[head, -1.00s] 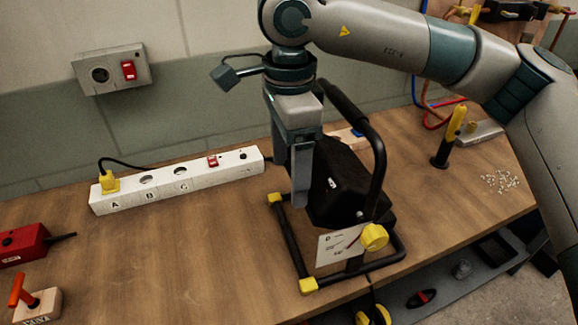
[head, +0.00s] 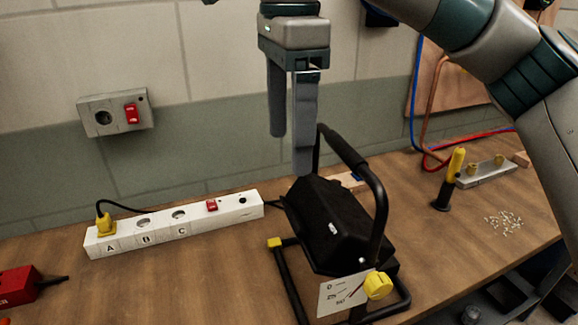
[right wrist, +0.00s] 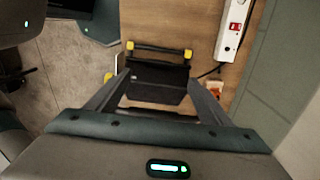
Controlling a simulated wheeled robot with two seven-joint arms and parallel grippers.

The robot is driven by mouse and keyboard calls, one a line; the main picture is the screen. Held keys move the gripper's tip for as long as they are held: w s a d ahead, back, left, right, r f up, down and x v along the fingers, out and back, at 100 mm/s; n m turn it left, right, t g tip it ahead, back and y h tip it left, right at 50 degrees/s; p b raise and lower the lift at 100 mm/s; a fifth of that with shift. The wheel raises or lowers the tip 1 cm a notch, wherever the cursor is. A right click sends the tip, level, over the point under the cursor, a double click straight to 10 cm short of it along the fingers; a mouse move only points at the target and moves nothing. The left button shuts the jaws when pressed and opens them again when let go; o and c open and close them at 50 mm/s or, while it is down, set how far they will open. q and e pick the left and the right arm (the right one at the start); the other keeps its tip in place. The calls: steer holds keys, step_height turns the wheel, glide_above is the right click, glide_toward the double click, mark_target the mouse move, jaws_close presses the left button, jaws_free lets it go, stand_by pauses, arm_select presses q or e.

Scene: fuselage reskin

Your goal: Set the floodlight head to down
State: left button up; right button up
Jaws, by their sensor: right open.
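The floodlight stands on the workbench with its black head (head: 330,222) inside a black tubular frame with yellow feet. A yellow knob (head: 378,285) and a white marked card (head: 340,295) sit at its front right side. My right gripper (head: 290,155) is open and empty, pointing down above the back left of the head, apart from it as far as I can tell. In the right wrist view the floodlight head (right wrist: 158,82) shows between the two spread fingers (right wrist: 158,95). The card's pointer position is too small to read. My left gripper is not in view.
A white power strip (head: 170,228) with a yellow plug lies left of the floodlight. A wall socket (head: 115,114) is behind it. A red box (head: 20,285) is at far left.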

steer(key=shift+r, duration=1.55)
